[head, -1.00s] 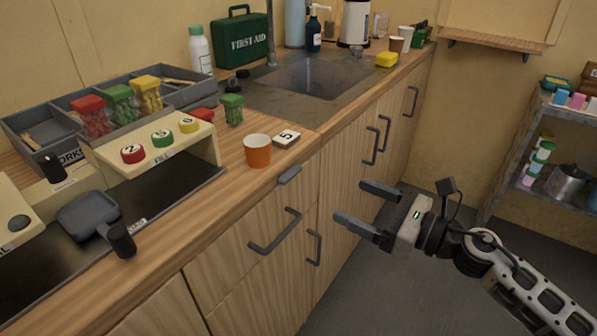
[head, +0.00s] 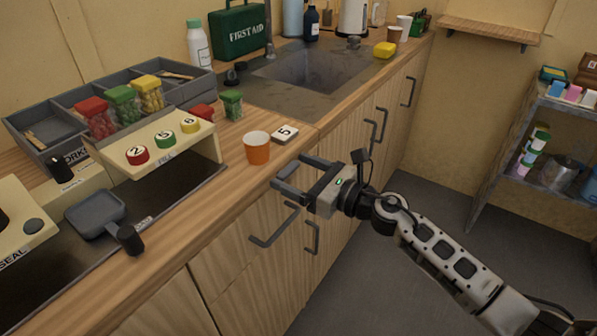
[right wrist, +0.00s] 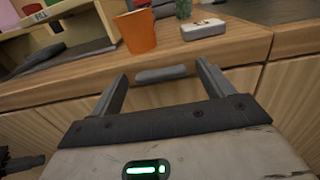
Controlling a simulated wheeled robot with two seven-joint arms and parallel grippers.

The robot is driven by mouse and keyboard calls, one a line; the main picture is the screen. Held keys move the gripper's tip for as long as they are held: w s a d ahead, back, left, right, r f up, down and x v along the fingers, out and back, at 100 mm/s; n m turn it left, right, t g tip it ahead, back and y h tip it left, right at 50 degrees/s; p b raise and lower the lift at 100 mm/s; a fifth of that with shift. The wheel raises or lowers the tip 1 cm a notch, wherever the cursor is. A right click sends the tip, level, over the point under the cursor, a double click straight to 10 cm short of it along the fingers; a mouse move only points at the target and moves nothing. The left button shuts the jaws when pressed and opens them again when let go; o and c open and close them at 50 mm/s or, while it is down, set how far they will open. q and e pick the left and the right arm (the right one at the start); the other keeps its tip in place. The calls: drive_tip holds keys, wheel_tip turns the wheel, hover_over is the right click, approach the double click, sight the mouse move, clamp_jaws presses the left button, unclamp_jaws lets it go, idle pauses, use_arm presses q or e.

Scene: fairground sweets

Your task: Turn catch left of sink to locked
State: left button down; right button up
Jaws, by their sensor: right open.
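The catch is a small grey rounded bar (right wrist: 162,74) on the cupboard front, just under the worktop's front edge. It lies level along the edge in the right wrist view. My right gripper (head: 289,172) is open, with its two fingers reaching toward the cupboard front. In the right wrist view the gripper (right wrist: 161,88) has one finger to each side of the catch, and the space between them is empty. I cannot tell if the fingertips touch anything. In the head view the fingers partly cover the catch. The sink (head: 316,72) is further back.
A drawer handle (head: 272,232) sits below left of the gripper. A shelf rack (head: 522,118) is far right; the floor between is clear.

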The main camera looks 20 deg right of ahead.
drive_tip(key=c, duration=1)
